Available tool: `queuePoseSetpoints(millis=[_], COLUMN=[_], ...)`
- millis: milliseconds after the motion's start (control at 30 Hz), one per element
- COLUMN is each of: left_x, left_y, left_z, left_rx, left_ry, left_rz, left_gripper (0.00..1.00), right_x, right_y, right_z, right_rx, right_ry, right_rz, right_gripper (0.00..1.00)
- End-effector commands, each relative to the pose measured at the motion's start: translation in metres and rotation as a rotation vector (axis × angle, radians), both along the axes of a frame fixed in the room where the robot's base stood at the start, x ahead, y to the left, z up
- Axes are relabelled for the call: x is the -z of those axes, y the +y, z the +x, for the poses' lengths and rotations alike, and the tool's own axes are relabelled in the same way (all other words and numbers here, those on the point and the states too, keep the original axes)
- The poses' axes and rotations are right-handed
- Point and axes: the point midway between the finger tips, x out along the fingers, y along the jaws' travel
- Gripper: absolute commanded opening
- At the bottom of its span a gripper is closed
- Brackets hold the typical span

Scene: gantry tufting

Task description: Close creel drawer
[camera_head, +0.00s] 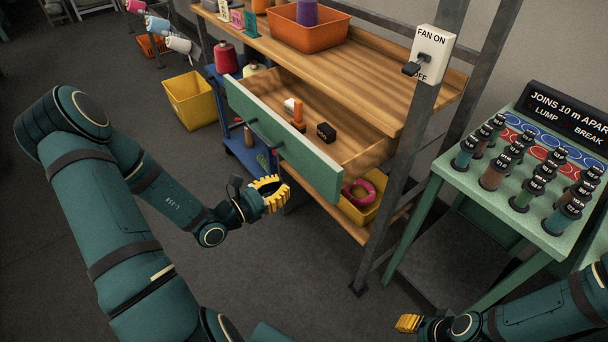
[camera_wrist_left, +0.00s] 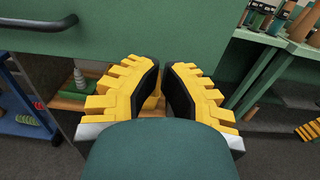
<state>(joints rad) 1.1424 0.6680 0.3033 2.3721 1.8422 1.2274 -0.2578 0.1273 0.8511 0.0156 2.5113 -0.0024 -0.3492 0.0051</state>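The creel drawer (camera_head: 285,140) is pulled out of the wooden shelf unit, and its green front faces me. Its dark bar handle (camera_wrist_left: 40,22) shows at the upper left in the left wrist view. The green front (camera_wrist_left: 150,38) fills the top of that view. My left gripper (camera_head: 272,193) is just in front of and below the drawer front, to the right of the handle in the wrist view. Its yellow fingers (camera_wrist_left: 161,72) are nearly together at the tips with nothing held. My right gripper (camera_head: 407,323) is low at the right, its fingers unclear.
A green table (camera_head: 500,205) with cones is at the right. A blue cart (camera_head: 240,150) stands behind the drawer's left end.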

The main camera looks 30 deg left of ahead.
Motion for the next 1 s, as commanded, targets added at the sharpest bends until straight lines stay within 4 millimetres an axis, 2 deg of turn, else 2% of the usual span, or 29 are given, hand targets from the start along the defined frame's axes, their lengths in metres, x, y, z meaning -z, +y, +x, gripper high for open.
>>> queuePoseSetpoints(millis=[200,400,600,1000], left_x=[0.001,0.001,0.0,0.0], left_y=[-0.017,-0.026,-0.029,-0.03], left_z=[0.039,0.061,0.069,0.07], left_rx=[0.003,0.002,0.001,0.002], left_ry=[-0.001,0.0,0.001,0.001], left_rz=[-0.002,0.0,-0.001,0.0], left_gripper=[0.0,0.0,0.0,0.0], right_x=[0.007,0.011,0.012,0.012], right_y=[0.0,0.0,0.0,0.0], right_z=[0.001,0.002,0.003,0.003], right_rx=[0.001,0.001,0.001,0.001], right_ry=[-0.003,-0.005,-0.006,-0.006], right_rz=[0.0,-0.001,-0.001,-0.001], right_gripper=[0.4,0.4,0.4,0.4])
